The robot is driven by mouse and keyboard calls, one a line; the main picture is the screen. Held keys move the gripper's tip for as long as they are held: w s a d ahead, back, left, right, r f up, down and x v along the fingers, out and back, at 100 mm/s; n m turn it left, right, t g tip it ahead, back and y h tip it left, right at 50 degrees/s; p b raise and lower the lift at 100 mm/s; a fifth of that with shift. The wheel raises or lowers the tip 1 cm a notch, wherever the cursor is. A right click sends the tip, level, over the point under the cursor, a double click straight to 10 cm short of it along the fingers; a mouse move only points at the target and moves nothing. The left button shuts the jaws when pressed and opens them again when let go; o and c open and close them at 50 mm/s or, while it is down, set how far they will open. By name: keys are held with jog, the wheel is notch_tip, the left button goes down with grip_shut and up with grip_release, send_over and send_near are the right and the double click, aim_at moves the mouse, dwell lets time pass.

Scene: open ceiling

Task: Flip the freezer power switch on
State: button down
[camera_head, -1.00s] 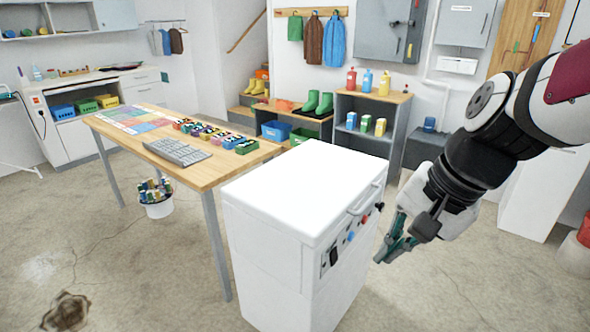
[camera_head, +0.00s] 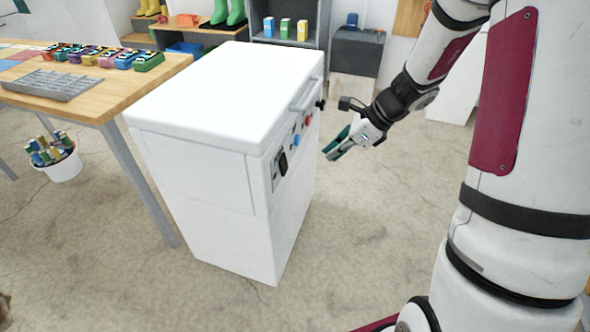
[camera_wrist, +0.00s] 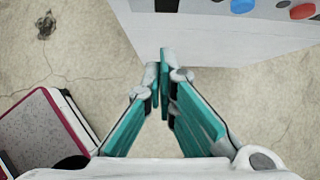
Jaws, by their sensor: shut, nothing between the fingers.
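The white freezer (camera_head: 220,95) stands in the middle of the head view with its lid closed. Its right-hand side carries a black rocker switch (camera_head: 283,163) on a panel, with a blue knob and a red knob farther along. Which way the switch is tipped is too small to tell. My gripper (camera_head: 328,154) is shut and empty, to the right of this panel and apart from it. In the wrist view the teal fingertips (camera_wrist: 165,58) meet just below the freezer's white face. A dark piece at the top edge there may be the switch, mostly cut off.
A handle (camera_head: 305,95) juts from the freezer's side above the knobs. A wooden table (camera_head: 95,100) with a grey tray and toy cars stands left, with a white bucket (camera_head: 58,165) below. Open concrete floor lies right of the freezer.

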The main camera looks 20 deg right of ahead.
aim_at(283, 165)
jog(key=shift+w+d+f, duration=0.1)
jog(key=shift+f, duration=0.1)
jog(key=w+a+r+b+x, duration=0.1)
jog(key=b+x, duration=0.3)
jog(key=x, duration=0.8)
jog(key=shift+w+a+b, duration=0.3)
jog(key=shift+a+b, duration=0.1)
jog(key=shift+a, duration=0.25)
jog(key=shift+f+b, duration=0.15)
jog(key=shift+b, duration=0.15)
